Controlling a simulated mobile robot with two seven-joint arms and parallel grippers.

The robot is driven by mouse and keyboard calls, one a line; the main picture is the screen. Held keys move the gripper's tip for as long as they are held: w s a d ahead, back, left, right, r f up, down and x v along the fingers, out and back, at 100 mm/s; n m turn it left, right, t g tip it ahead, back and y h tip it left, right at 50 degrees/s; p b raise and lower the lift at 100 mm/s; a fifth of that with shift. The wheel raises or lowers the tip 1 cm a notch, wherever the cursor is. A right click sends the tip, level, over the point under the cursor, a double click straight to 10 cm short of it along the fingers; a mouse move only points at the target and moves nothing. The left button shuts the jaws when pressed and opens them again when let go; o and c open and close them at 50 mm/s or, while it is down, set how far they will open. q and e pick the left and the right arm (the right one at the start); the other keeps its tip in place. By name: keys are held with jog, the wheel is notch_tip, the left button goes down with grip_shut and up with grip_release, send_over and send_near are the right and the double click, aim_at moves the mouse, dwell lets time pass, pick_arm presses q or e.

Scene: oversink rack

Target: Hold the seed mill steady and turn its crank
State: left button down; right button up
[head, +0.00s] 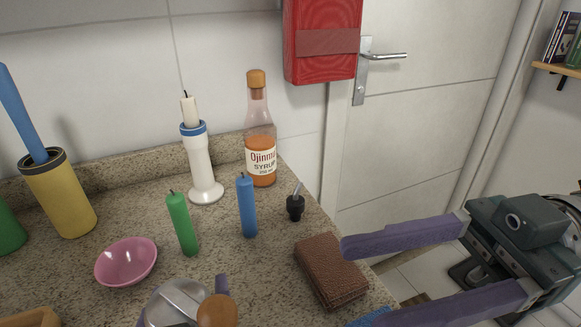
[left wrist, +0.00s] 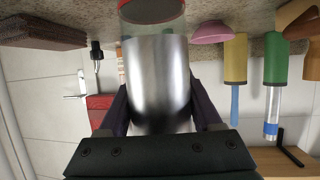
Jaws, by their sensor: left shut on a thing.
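The seed mill (head: 172,303) stands at the bottom edge of the head view, partly cut off, with a silver top and a round brown crank knob (head: 217,311). In the left wrist view its metal body (left wrist: 158,75) fills the middle, with a clear, reddish part beyond. My left gripper (head: 182,300) is shut around the metal body, a purple finger on each side; it also shows in the left wrist view (left wrist: 160,108). My right gripper (head: 366,286) is open and empty, its fingers wide apart near the brown block, right of the mill. The crank's arm is not clear.
Near the mill are a pink bowl (head: 126,262), a green candle (head: 182,224), a blue candle (head: 246,207) and a brown textured block (head: 330,270). A candle holder (head: 201,168) and syrup bottle (head: 260,142) stand behind. The counter's right edge drops off beside the block.

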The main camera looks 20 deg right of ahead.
pick_arm(q)
grip_release()
dwell(0.3)
